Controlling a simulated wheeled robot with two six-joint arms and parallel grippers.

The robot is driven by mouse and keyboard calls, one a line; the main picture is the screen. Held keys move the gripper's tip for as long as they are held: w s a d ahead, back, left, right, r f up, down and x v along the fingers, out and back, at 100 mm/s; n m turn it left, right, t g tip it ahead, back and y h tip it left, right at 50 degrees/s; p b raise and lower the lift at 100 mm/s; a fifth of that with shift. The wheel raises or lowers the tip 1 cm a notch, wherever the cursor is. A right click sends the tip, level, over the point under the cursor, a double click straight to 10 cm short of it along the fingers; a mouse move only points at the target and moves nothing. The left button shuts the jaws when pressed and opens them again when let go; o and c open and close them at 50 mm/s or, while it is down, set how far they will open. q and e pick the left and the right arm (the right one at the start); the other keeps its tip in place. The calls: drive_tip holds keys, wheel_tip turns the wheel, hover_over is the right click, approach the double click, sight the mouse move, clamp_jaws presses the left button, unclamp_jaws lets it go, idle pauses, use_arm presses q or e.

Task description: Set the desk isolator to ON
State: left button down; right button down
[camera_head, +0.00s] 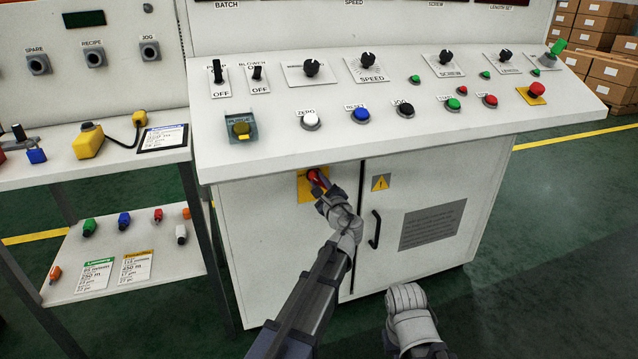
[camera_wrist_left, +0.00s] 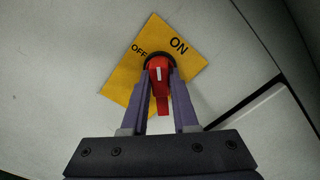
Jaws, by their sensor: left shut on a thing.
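The desk isolator is a red handle (camera_wrist_left: 161,92) on a yellow plate (camera_wrist_left: 122,82) marked OFF and ON. In the head view the plate (camera_head: 304,187) is on the cabinet front under the sloped desk, and the red handle (camera_head: 317,177) shows just past my left gripper (camera_head: 322,187). In the left wrist view my left gripper (camera_wrist_left: 161,92) has one finger on each side of the handle and is shut on it. The handle's white mark points up in the picture, between OFF and ON. My right arm shows low in the head view; its fingertips are hidden.
The control desk (camera_head: 270,156) overhangs the cabinet, with knobs and buttons on its slope. A black door handle (camera_head: 375,229) and a warning label (camera_head: 381,182) are right of my left gripper. A side shelf (camera_head: 150,293) stands left. Green floor is free at right.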

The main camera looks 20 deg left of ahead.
use_arm(q)
drive_tip(key=m, duration=0.4)
drive_tip(key=shift+m, duration=2.6)
drive_tip(key=c, duration=0.7)
unclamp_jaws()
drive_tip(key=v, duration=0.7)
drive_tip(key=shift+s+d, duration=0.25)
drive_tip(key=shift+s, duration=0.1)
